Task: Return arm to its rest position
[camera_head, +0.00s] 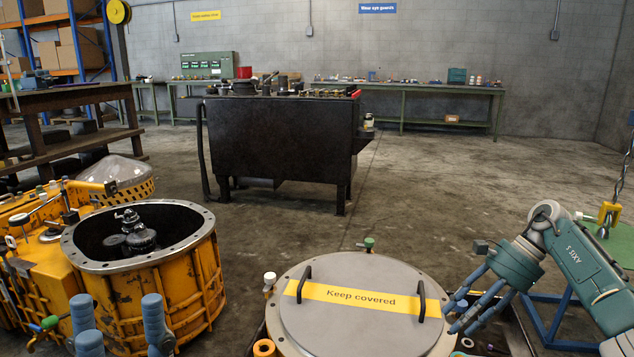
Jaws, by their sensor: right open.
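My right gripper (462,310) comes in from the right. Its fingers are spread and empty, pointing down-left at the right edge of a round grey lid (350,278). The lid has two black handles and a yellow "Keep covered" band, and lies flat. Whether the fingertips touch its rim I cannot tell. My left gripper (119,322) shows at the bottom left edge only as blue-grey fingers pointing up, set apart with nothing visible between them. Its palm and arm are out of frame.
An open yellow transmission housing (196,275) with a dark gear inside stands behind my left gripper. A black bench (275,140) with parts stands mid-floor. A yellow hook (608,213) hangs on a chain at the right. A blue frame (548,322) stands below my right arm.

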